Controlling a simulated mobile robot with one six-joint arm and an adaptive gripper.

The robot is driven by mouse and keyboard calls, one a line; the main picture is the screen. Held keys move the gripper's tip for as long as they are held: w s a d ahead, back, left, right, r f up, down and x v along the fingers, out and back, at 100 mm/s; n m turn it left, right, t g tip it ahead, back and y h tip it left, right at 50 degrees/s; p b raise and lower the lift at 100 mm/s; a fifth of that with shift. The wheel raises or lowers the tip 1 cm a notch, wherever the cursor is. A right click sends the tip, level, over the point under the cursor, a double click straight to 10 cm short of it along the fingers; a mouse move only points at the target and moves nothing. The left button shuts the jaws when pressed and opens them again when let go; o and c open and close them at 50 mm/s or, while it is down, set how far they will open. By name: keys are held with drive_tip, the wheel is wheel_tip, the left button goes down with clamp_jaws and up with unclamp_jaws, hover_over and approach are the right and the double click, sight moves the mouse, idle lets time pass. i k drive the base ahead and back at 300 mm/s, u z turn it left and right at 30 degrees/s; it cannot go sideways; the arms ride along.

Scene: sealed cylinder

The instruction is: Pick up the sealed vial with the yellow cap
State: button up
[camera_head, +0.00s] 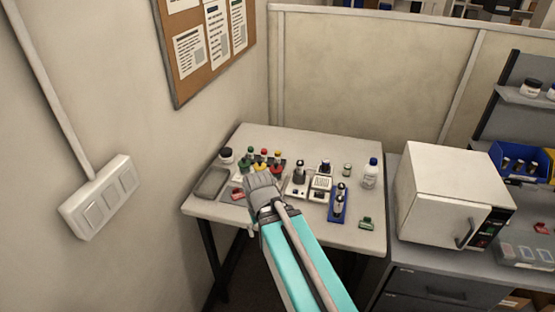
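The vial with the yellow cap (264,152) appears upright in a small group of capped vials at the back left of the white table (335,148). Red and green caps show close beside it, and its lower part is hard to make out. My gripper (262,182) is at the end of my teal and grey arm, over the table just in front of the vials. In the picture it lies just below the yellow cap. Its fingers face away and are hidden, so I cannot see whether they are open or hold anything.
A grey tray (212,182) and a dark-lidded jar (226,155) are left of the vials. Small devices, a blue stand (338,206) and a white bottle (371,172) are to the right. A white oven-like box (440,195) stands on the right counter.

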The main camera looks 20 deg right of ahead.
sight(278, 157)
drive_tip(key=u, duration=0.25)
drive_tip(key=k, duration=0.65)
drive_tip(key=u, duration=0.5)
drive_tip(key=k, duration=0.7)
drive_tip(key=u, duration=0.1)
drive_tip(key=i, duration=1.45)
drive_tip(key=z, duration=1.05)
drive_tip(key=i, duration=0.6)
drive_tip(key=z, duration=0.35)
